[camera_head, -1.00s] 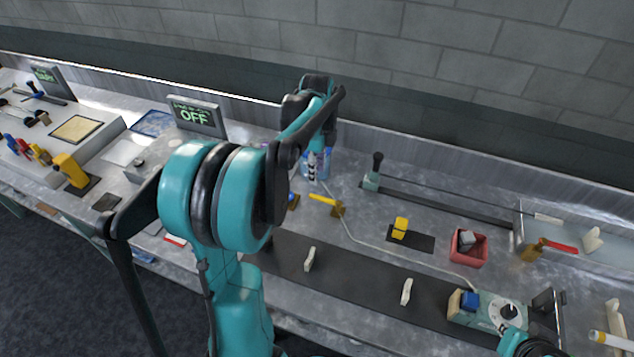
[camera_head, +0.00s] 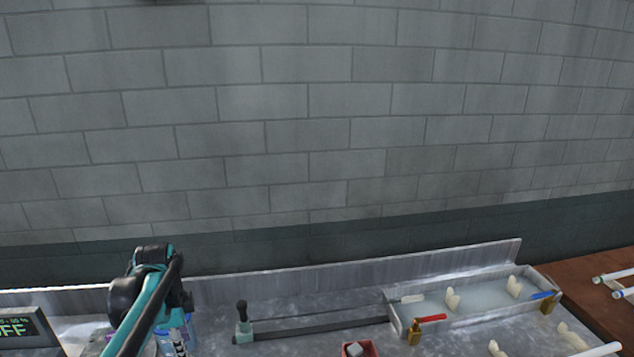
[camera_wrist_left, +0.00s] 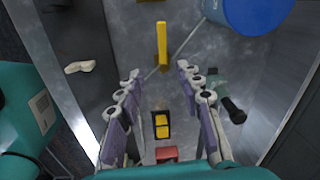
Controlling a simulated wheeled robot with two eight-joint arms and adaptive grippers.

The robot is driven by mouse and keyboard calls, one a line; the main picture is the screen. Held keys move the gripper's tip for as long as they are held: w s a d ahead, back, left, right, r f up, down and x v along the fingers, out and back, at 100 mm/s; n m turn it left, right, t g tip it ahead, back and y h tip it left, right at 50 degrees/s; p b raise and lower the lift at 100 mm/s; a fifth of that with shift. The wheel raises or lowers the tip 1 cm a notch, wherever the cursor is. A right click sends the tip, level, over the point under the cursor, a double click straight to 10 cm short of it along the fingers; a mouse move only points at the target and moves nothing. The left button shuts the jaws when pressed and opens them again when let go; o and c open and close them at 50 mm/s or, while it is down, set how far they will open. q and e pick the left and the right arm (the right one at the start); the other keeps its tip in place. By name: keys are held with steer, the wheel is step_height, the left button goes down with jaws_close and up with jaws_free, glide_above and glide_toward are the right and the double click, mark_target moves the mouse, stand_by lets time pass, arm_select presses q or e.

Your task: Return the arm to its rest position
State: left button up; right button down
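My left arm, teal and black, rises at the bottom left in the head view, with its wrist (camera_head: 150,285) above the bench. In the left wrist view my left gripper (camera_wrist_left: 158,72) is open, its fingers wide apart with nothing held between them. Below it on the bench are a yellow bar (camera_wrist_left: 162,42) and a yellow block (camera_wrist_left: 161,125) on a dark pad. In the head view its fingertips cannot be told apart from the bluish bottle (camera_head: 178,338) by the wrist. My right gripper is in neither view.
A red container (camera_wrist_left: 167,153) is at the bottom. In the head view, a shallow tray (camera_head: 470,300) stands right of centre. A brick wall (camera_head: 300,120) rises behind the bench.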

arm_select(q)
steer(key=s+d+f+n+t, duration=0.2)
steer(key=s+d+n+t, duration=0.1)
steer(key=s+d+n, duration=0.3)
steer(key=s+d+f+n+t+b, duration=0.1)
steer(key=s+d+f+n+t, duration=0.1)
steer(key=s+d+n, duration=0.5)
steer(key=s+d+t, duration=0.1)
steer(key=d, duration=0.2)
steer(key=shift+s+d+n+b, duration=0.15)
steer(key=shift+s+n+b, duration=0.05)
steer(key=shift+n+b, duration=0.1)
